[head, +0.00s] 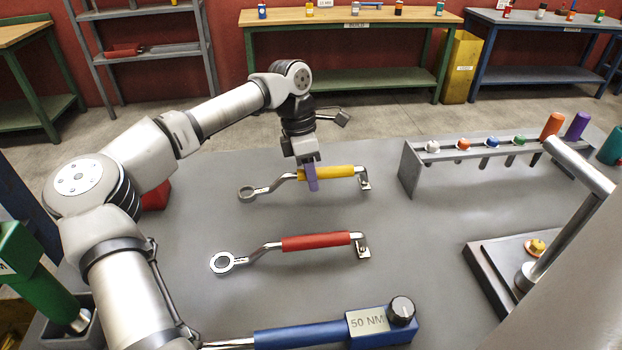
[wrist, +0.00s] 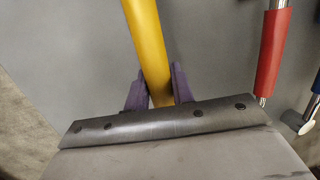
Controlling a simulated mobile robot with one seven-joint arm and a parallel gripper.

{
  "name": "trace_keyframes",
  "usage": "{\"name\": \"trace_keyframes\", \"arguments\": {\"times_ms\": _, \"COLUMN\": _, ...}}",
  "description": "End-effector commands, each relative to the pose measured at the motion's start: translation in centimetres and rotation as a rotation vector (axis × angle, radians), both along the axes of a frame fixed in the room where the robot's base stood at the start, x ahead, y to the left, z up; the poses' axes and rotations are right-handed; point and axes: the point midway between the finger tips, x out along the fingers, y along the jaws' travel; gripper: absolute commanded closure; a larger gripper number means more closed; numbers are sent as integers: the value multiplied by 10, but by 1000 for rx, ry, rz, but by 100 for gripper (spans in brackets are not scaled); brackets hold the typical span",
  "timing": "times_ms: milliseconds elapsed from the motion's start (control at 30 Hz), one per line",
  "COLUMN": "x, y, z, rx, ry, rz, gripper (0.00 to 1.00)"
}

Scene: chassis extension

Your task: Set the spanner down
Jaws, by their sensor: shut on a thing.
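A spanner with a yellow handle (head: 335,172) lies across the far middle of the grey bench, its ring end to the left and a bent end with a foot to the right. My gripper (head: 311,178) points down at it from above, with its purple fingers shut on the handle. In the wrist view, the yellow handle (wrist: 148,45) runs between the two fingers (wrist: 157,85). The spanner is at or very near the bench top; I cannot tell whether it touches.
A red-handled spanner (head: 315,242) lies nearer on the bench (head: 190,265). A blue torque wrench (head: 310,332) marked 50 NM is in front. A grey rack (head: 470,165) with coloured pieces stands at right, near a dark plate (head: 490,275) with a metal post. Bench around the spanners is clear.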

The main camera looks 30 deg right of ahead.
Motion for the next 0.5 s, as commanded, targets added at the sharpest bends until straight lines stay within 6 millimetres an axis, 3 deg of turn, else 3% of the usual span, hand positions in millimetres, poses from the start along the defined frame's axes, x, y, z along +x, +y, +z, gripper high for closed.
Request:
{"name": "trace_keyframes", "arguments": {"times_ms": 133, "x": 0, "y": 0, "z": -16, "rx": -2, "ry": 1, "rz": 0, "gripper": 100}}
{"name": "trace_keyframes", "arguments": {"times_ms": 467, "x": 0, "y": 0, "z": -21, "rx": -1, "ry": 0, "rz": 0, "gripper": 100}}
{"name": "trace_keyframes", "arguments": {"times_ms": 500, "x": 0, "y": 0, "z": -21, "rx": 0, "ry": 0, "rz": 0, "gripper": 75}}
